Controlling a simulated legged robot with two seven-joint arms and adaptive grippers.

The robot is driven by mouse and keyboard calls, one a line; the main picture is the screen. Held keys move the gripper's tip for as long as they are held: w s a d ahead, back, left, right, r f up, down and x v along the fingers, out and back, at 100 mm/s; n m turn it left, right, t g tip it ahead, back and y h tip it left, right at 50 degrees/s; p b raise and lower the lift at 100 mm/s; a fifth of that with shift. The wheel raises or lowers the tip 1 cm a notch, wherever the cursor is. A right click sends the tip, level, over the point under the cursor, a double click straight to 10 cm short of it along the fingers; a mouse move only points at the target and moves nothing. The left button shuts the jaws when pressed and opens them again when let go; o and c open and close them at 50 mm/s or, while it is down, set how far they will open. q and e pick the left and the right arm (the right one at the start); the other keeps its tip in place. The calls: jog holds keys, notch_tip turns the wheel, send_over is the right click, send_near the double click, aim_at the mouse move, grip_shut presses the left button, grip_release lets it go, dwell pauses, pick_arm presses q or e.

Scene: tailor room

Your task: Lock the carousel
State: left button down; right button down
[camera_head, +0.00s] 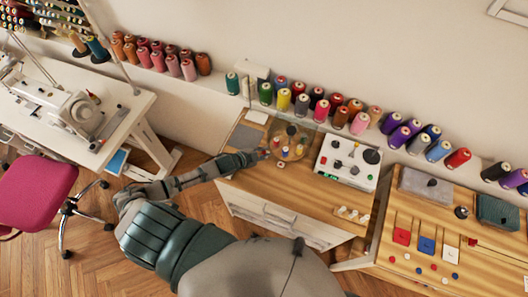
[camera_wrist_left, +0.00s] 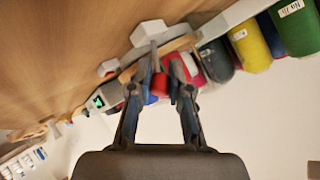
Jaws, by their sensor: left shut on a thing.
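The carousel (camera_head: 284,153) is a small round wooden stand with several little coloured spools, at the back left of the middle wooden table. In the left wrist view its wooden edge (camera_wrist_left: 179,44) shows just beyond my fingers. My left gripper (camera_head: 264,154) is at the carousel's left side. In the left wrist view my left gripper (camera_wrist_left: 164,88) is shut on a small red part (camera_wrist_left: 159,83). The fingers cover much of this part, so I cannot tell its full shape. My right gripper is not in view.
A white control panel (camera_head: 327,166) with knobs stands right of the carousel. A row of thread spools (camera_head: 320,110) lines the wall behind. A sewing machine (camera_head: 75,112) and pink chair (camera_head: 38,192) are at left. The table front (camera_head: 300,200) is mostly clear.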

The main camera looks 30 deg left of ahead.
pick_arm(q)
jog(key=c, duration=1.3)
grip_release()
jog(key=shift+c, duration=0.2)
jog(key=v, duration=0.7)
jog(key=shift+s+a, duration=0.25)
jog(key=shift+s, duration=0.05)
jog(key=shift+d, duration=0.1)
